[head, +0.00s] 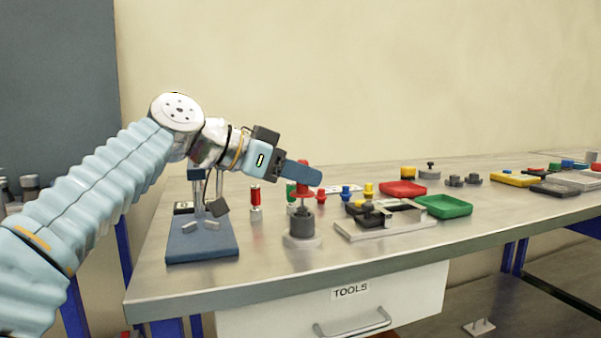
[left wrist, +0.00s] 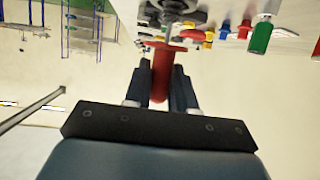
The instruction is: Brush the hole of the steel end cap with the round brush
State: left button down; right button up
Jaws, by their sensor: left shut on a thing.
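My left gripper (head: 302,174) is shut on the red handle of the round brush (head: 303,190), which is upright. In the left wrist view the red handle (left wrist: 160,72) sits between my two fingers, and a thin shaft runs from its flanged end to a dark round part. In the head view the brush stands directly above a dark grey cylindrical part, seemingly the steel end cap (head: 301,222), on a pale round base (head: 302,241). The brush's lower end and the hole are hidden, so I cannot tell how deep it reaches. My right gripper is not in view.
A blue-based stand (head: 202,246) is on the left. Red-topped (head: 255,198) and green-topped bottles stand close by. Right of the cap are a metal fixture (head: 385,219), a red tray (head: 403,188) and a green tray (head: 444,206). The table's front edge is clear.

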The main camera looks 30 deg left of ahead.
pick_arm(q)
jog(key=shift+r, duration=0.15)
notch_tip(320, 180, up, 5)
jog(key=p, duration=0.5)
jog(key=shift+r+p, duration=0.75)
jog(key=shift+r, duration=0.2)
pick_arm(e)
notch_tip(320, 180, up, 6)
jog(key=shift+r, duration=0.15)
pick_arm(q)
jog(key=shift+d, duration=0.1)
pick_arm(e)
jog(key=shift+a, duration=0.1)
